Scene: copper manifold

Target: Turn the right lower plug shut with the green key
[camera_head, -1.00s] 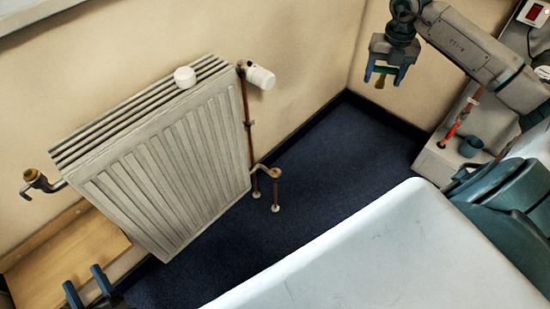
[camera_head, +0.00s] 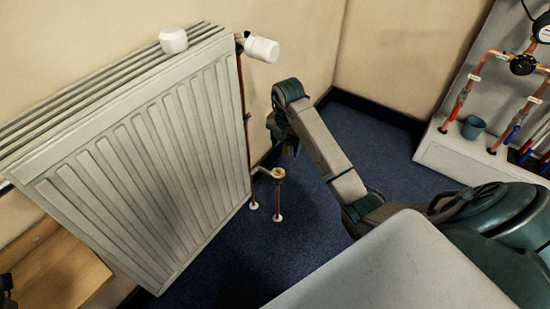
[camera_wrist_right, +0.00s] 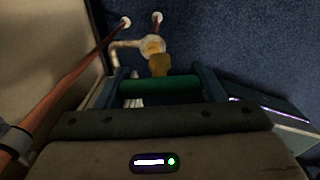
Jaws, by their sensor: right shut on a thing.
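The right lower plug (camera_head: 278,173) is a brass end on the bent pipe at the radiator's lower right corner. In the right wrist view the plug (camera_wrist_right: 152,45) is straight ahead of my gripper. My right gripper (camera_wrist_right: 162,80) is shut on the green key (camera_wrist_right: 160,87), its bar lying across between the fingers. The key's brass shank points at the plug; I cannot tell whether it is seated. In the head view my right gripper (camera_head: 287,147) is mostly hidden by its own wrist, just above and right of the plug. A dark bit at the left edge may be my left gripper.
The white radiator (camera_head: 140,160) stands at the left, with a white thermostat head (camera_head: 261,49) at its upper right. Copper pipes run down beside it. A board with pipes and a small cup (camera_head: 473,127) stand at the right. Blue floor (camera_head: 315,210) is clear.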

